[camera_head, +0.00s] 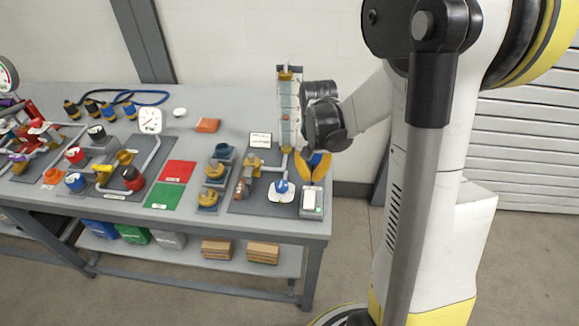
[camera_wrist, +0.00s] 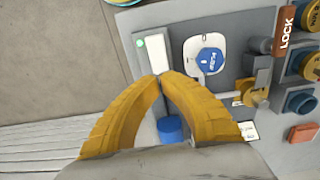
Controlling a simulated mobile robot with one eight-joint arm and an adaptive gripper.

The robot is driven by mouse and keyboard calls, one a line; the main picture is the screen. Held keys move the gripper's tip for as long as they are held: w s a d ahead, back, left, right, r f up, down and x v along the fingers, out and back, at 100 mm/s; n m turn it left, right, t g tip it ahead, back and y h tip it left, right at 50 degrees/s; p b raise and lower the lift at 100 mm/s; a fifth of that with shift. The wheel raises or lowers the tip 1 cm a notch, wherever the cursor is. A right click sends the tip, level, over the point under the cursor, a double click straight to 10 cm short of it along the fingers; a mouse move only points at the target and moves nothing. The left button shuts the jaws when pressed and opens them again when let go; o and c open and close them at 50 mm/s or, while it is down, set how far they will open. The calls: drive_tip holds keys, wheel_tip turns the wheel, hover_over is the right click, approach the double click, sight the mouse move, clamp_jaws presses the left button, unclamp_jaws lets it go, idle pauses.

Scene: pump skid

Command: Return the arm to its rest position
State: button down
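My gripper (camera_head: 311,180) is over the right end of the bench, just right of the clear upright tube (camera_head: 287,105). Its two yellow fingers curve inward, and in the wrist view their tips (camera_wrist: 161,77) meet, with nothing seen between the tips. A blue cylinder (camera_wrist: 170,128) shows through the gap behind the tips; I cannot tell its distance from the fingers. My arm reaches in from the right, bent at the wrist.
The bench (camera_head: 265,228) ends just right of my gripper, with open floor beyond.

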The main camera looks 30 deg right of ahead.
drive_tip(key=s+a+r+n+t+b, duration=0.3)
drive_tip(key=s+a+r+n+t, duration=0.3)
drive_tip(key=s+a+r, duration=0.5)
drive_tip(key=shift+a+r+n+t, duration=0.45)
drive_tip(key=shift+a+r, duration=0.2)
drive_tip(key=shift+a, duration=0.6)
drive_tip(key=shift+w, duration=0.1)
